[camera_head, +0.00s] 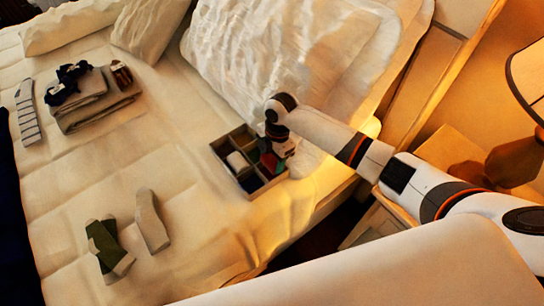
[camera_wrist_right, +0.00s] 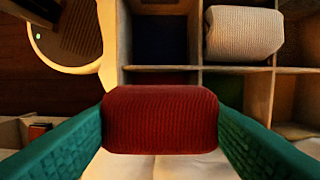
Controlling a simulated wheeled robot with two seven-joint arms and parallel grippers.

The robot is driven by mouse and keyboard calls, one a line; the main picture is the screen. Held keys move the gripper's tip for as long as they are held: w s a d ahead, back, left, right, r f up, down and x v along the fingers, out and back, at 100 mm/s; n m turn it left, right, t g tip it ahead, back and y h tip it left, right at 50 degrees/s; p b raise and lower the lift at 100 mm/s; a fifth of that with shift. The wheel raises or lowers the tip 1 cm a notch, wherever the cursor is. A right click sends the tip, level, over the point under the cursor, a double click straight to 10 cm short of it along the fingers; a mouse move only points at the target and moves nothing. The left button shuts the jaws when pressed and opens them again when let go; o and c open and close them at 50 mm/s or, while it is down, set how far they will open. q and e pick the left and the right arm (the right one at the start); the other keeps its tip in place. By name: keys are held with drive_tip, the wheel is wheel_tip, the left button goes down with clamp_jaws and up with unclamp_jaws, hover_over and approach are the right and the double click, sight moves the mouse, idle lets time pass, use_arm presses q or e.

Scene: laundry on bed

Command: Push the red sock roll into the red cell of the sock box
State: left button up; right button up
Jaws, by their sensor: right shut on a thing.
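The red sock roll (camera_wrist_right: 160,119) is ribbed and sits between the teal fingers of my right gripper (camera_wrist_right: 162,125), which is shut on it. In the wrist view the roll covers part of the sock box (camera_wrist_right: 197,68), and a strip of the red cell (camera_wrist_right: 160,78) shows just beyond it. How high the roll is above the cell I cannot tell. In the head view the box (camera_head: 251,197) lies near the bed's right edge, with my right gripper (camera_head: 276,158) over its right part. My left gripper is not in view.
A whitish sock roll (camera_wrist_right: 243,33) fills a cell beside the dark blue cell (camera_wrist_right: 160,40). A green cell (camera_wrist_right: 224,86) adjoins the red one. Loose green (camera_head: 108,245) and grey (camera_head: 152,220) socks lie on the bed. Folded towels (camera_head: 95,105) lie further back. Rumpled bedding rises behind the box.

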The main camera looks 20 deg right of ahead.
drive_tip(key=shift+f+b, duration=0.3)
drive_tip(key=shift+f, duration=0.35)
drive_tip(key=shift+r+p, duration=0.15)
drive_tip(key=shift+p, duration=0.2)
idle(0.3)
drive_tip(key=o, duration=1)
drive_tip(key=shift+o, duration=0.2)
wheel_tip(320, 180, up, 12)
drive_tip(key=d, duration=0.1)
drive_tip(key=shift+w+d, duration=0.3)
drive_tip(key=shift+d, duration=0.05)
